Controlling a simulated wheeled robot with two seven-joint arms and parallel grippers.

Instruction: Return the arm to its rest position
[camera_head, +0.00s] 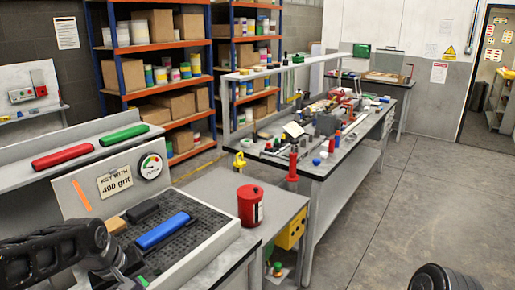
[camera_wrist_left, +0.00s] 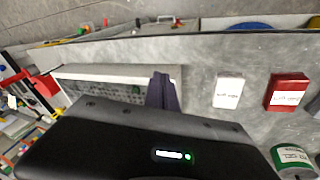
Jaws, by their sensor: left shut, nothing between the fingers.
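My left arm comes in at the bottom left of the head view, dark and bulky. My left gripper (camera_wrist_left: 163,92) shows in the left wrist view as dark fingers held together with nothing between them. In the head view the gripper end is low beside the dark perforated tray (camera_head: 205,222); I cannot make out its fingertips there. A blue-topped block (camera_head: 163,231), a dark block (camera_head: 142,211) and a tan block (camera_head: 115,225) lie on the tray.
A red can (camera_head: 250,206) stands right of the tray. A sign panel with a gauge (camera_head: 150,167) rises behind it. Red (camera_head: 62,157) and green (camera_head: 124,135) bars lie on the ledge. A cluttered workbench (camera_head: 320,165) stands beyond.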

